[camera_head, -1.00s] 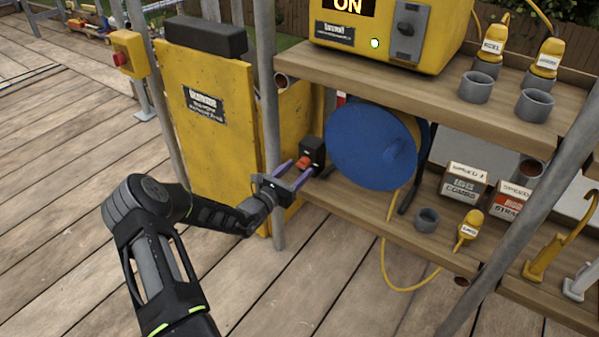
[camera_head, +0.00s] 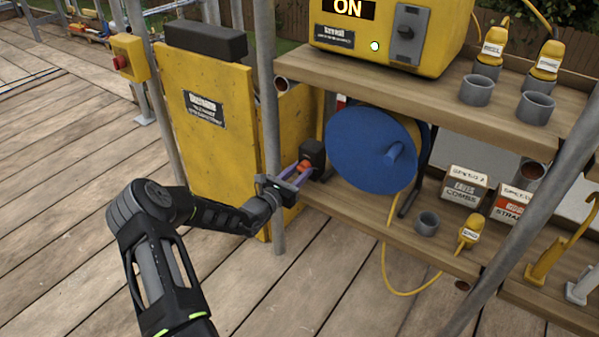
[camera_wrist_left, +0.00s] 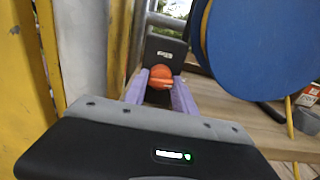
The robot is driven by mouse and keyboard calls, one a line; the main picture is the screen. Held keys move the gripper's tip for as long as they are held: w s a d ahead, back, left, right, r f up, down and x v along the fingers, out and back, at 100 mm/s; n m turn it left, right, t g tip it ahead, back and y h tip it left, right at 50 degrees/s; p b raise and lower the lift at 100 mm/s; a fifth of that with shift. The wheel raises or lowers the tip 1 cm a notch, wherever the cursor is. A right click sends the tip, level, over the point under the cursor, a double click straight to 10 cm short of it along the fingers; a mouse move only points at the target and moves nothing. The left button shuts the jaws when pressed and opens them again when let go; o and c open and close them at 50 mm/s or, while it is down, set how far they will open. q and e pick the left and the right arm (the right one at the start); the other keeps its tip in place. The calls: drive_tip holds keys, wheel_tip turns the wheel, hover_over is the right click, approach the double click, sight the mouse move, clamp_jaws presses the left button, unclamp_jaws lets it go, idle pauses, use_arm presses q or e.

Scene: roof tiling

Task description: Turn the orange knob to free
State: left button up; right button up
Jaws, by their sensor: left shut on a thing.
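The orange knob (camera_head: 305,165) sits on the front of a small black box (camera_head: 313,153) beside the blue reel, at the left end of the lower shelf. My left gripper (camera_head: 298,172) reaches it from the front left, with its purple fingers shut on the knob. In the left wrist view the knob (camera_wrist_left: 160,82) shows between the two fingertips (camera_wrist_left: 160,88), with the black box (camera_wrist_left: 163,55) behind it. The fingers hide the knob's sides. I cannot read a marking for its position. My right gripper is not in view.
A grey upright pole (camera_head: 270,120) stands close beside my left wrist. The blue reel (camera_head: 370,148) is just right of the knob, with a yellow cable hanging below. A yellow panel (camera_head: 205,150) stands to the left. The wooden deck in front is clear.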

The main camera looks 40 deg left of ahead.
use_arm(q)
clamp_jaws()
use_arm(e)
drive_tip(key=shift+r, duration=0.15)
